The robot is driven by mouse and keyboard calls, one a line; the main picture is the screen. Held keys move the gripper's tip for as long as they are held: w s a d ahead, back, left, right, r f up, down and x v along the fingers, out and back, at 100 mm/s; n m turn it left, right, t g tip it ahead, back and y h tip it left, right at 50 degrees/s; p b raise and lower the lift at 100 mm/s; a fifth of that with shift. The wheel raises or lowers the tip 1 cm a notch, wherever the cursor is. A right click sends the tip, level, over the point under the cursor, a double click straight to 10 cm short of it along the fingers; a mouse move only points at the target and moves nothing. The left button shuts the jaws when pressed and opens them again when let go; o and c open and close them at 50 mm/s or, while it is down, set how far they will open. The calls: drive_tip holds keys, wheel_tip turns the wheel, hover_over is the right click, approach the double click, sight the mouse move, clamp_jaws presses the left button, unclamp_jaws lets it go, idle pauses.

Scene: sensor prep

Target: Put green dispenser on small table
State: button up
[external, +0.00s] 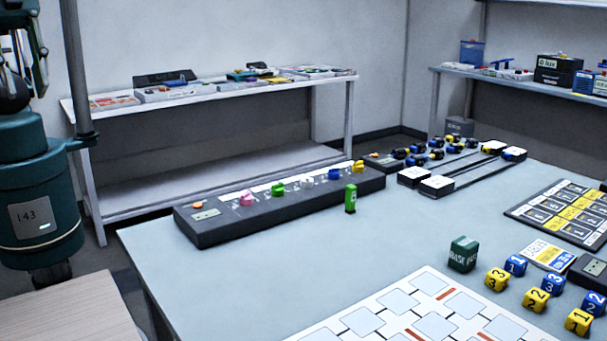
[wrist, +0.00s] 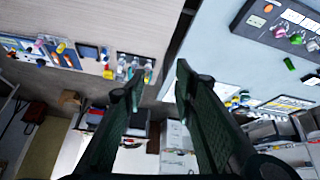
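A small upright green dispenser (external: 350,198) stands on the large grey-blue table (external: 230,270), just in front of a long black strip. It also shows as a small green block in the wrist view (wrist: 289,63), at the right. A light wooden tabletop (external: 60,310), which may be the small table, shows at the lower left of the external view. My gripper (wrist: 158,76) is open and empty in the wrist view, its two dark green fingers apart. It is well away from the dispenser.
The black strip (external: 290,208) carries several small coloured items. A dark green cube (external: 463,254), numbered yellow and blue cubes (external: 536,299) and a white board (external: 400,310) lie nearer. A side bench (external: 220,88) stands behind. The wooden tabletop's visible part is bare in the external view.

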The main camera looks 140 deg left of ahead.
drive_tip(key=s+d+f+m+t, duration=0.1)
drive_tip(key=s+d+f+m, duration=0.1)
drive_tip(key=s+d+f, duration=0.2)
drive_tip(key=s+d, duration=0.2)
drive_tip(key=s, duration=0.1)
drive_tip(key=shift+s+m+h, duration=0.15)
drive_tip(key=shift+m+h, duration=0.15)
drive_tip(key=shift+h, duration=0.1)
drive_tip(key=shift+o, duration=0.3)
